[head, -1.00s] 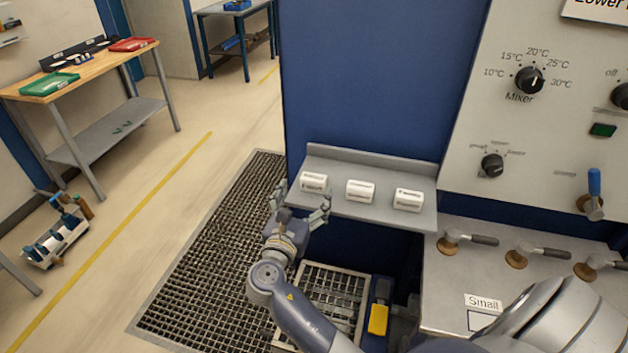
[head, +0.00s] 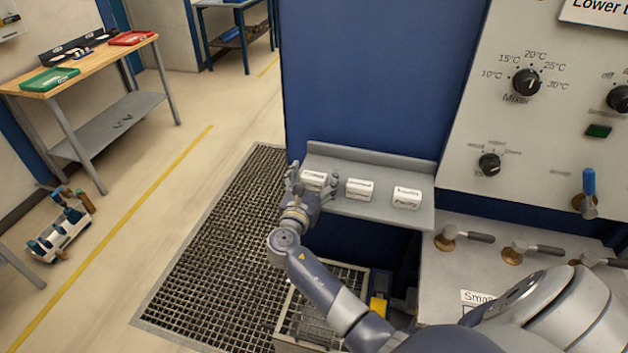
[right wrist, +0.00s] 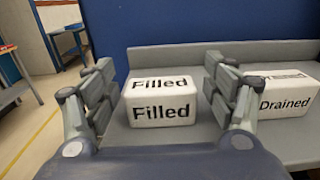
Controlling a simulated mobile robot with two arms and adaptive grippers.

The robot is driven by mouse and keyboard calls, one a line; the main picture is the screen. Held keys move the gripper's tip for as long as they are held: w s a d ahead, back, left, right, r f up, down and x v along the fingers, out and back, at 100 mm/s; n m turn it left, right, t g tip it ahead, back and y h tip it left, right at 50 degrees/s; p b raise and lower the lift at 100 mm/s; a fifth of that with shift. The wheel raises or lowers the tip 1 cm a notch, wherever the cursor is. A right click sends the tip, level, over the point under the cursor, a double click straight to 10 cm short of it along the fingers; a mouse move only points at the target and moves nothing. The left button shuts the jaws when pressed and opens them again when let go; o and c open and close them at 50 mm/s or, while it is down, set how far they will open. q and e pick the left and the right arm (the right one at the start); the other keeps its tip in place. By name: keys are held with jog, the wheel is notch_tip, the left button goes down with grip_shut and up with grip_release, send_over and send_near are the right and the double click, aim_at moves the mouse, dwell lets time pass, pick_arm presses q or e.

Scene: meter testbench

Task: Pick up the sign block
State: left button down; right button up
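Three white sign blocks stand in a row on a grey shelf (head: 375,208). The leftmost block (head: 314,178) reads "Filled" in the right wrist view (right wrist: 161,102). The middle block (head: 359,189) reads "Drained" there (right wrist: 285,98), cut off at the picture edge. The rightmost block (head: 406,198) has print that is hard to read. My right gripper (head: 311,182) is at the leftmost block. In the right wrist view its open fingers (right wrist: 163,95) stand either side of the "Filled" block, with small gaps visible on both sides. My left gripper is not in view.
The shelf has a raised back lip against a blue panel (head: 360,80). A control panel with knobs (head: 526,82) and valve handles (head: 475,237) stands to the right. A floor grating (head: 215,255) lies left of the shelf. A wooden-topped workbench (head: 95,68) stands far left.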

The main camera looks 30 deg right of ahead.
jog(key=c, duration=0.9)
jog(key=shift+c, duration=0.2)
